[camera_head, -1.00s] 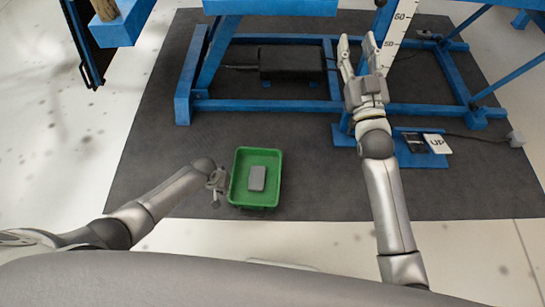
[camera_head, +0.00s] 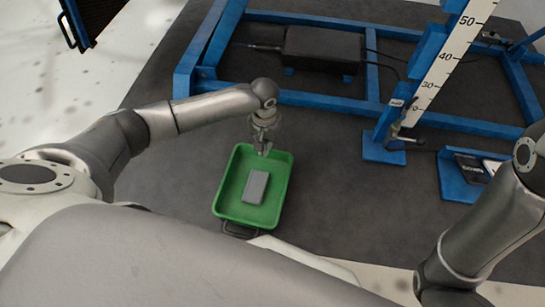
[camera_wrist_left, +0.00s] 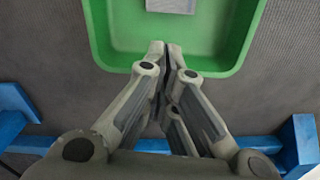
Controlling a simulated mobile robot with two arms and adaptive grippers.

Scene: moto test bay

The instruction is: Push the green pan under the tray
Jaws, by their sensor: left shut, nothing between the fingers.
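The green pan (camera_head: 228,208) sits on the dark mat with a grey block (camera_head: 256,187) lying in it. My left gripper (camera_head: 263,151) is shut and empty at the pan's far rim. In the left wrist view, the shut fingertips (camera_wrist_left: 165,47) overlap the green pan's rim (camera_wrist_left: 100,40); I cannot tell whether they touch it. The grey block (camera_wrist_left: 170,5) shows partly there. I cannot make out a tray for certain in the current views. My right arm comes in at the lower right, with its gripper out of the picture.
A blue frame (camera_head: 300,98) stands beyond the pan, with a black box (camera_head: 322,49) inside it. A post with a ruler (camera_head: 440,70) rises at the right. Open mat (camera_head: 330,150) lies between pan and frame. A black handle (camera_head: 240,230) shows at the pan's near side.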

